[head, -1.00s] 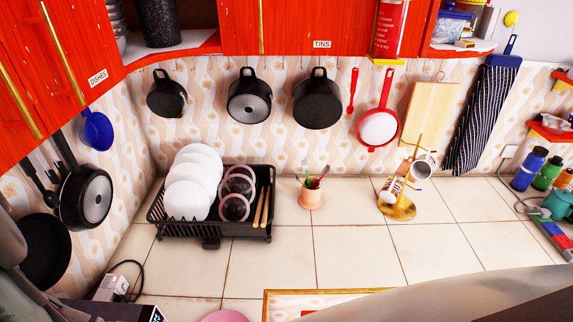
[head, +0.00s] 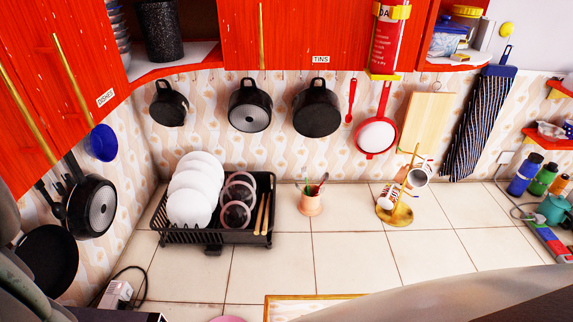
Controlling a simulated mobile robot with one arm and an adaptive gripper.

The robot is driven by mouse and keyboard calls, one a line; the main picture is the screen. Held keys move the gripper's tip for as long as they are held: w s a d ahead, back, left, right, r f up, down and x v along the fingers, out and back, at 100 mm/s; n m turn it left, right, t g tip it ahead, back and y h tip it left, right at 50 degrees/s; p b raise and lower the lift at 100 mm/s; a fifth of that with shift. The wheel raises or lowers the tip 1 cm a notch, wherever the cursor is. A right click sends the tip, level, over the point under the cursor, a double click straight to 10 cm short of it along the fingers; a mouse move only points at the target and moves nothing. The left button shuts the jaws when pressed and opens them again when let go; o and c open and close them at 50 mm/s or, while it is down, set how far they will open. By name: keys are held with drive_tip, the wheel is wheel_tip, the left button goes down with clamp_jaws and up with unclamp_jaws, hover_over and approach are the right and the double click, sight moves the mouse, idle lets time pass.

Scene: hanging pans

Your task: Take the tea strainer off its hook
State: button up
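The hooks are too small to make out clearly. My gripper is not in view. Blurred grey parts at the lower left and lower right edges are likely mine.
Black pots (head: 317,108) hang left of the strainer, a wooden board (head: 426,124) and a striped cloth (head: 482,122) right. Below stand a mug tree (head: 397,215), a utensil cup (head: 309,204) and a dish rack (head: 212,236). The tiled counter's middle is clear.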

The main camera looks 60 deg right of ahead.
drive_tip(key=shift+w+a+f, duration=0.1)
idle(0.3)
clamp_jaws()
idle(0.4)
